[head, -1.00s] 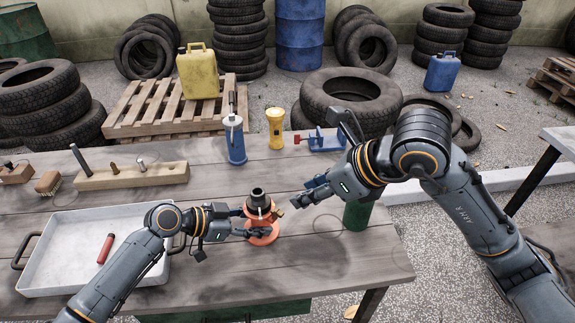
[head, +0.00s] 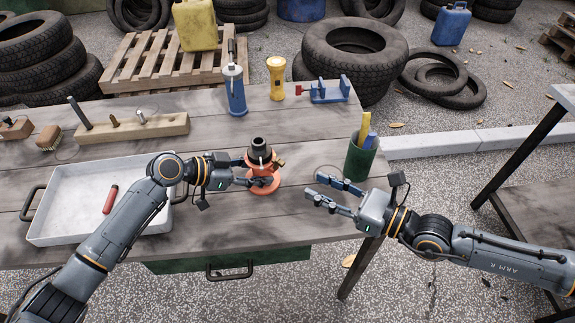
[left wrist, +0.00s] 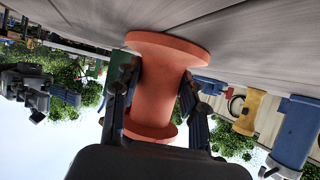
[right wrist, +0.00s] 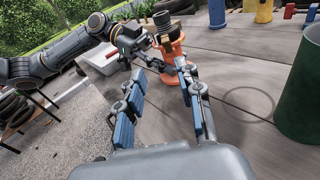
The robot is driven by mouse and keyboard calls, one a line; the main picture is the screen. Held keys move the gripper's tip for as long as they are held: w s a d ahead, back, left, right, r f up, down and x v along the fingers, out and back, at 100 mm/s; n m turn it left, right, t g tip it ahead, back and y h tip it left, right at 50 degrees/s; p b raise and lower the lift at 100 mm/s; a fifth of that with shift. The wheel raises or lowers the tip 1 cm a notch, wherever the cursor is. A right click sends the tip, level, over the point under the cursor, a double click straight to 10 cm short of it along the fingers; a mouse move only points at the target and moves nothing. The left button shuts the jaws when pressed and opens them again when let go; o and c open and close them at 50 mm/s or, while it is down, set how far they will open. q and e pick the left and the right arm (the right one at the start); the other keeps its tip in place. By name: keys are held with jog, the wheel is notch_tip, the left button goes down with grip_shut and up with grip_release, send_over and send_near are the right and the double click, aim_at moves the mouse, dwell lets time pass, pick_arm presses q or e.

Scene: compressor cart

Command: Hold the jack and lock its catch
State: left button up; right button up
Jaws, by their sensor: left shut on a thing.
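The jack (head: 262,180) is an orange bottle-shaped body with a flared base and a black top (head: 259,148), standing upright on the wooden table. A small brass-coloured part, perhaps the catch (head: 279,162), sticks out on its right side. My left gripper (head: 258,178) is shut on the jack from the left; in the left wrist view its fingers sit on both sides of the orange body (left wrist: 155,90). My right gripper (head: 328,190) is open and empty, right of the jack and apart from it. The jack also shows in the right wrist view (right wrist: 172,48) beyond the open fingers.
A green cup (head: 360,161) with yellow and blue items stands at the table's right edge, close to my right gripper. A white tray (head: 60,225) holds a red handle at left. A wooden block, blue tool (head: 235,93), yellow torch (head: 276,78) and blue vise (head: 330,91) stand behind.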

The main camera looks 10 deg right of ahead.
jog(key=w+a+t, duration=0.1)
jog(key=w+a, duration=0.5)
jog(key=w, duration=0.1)
jog(key=shift+a+f, duration=0.15)
jog(key=shift+a, duration=0.15)
dwell(0.4)
grip_shut()
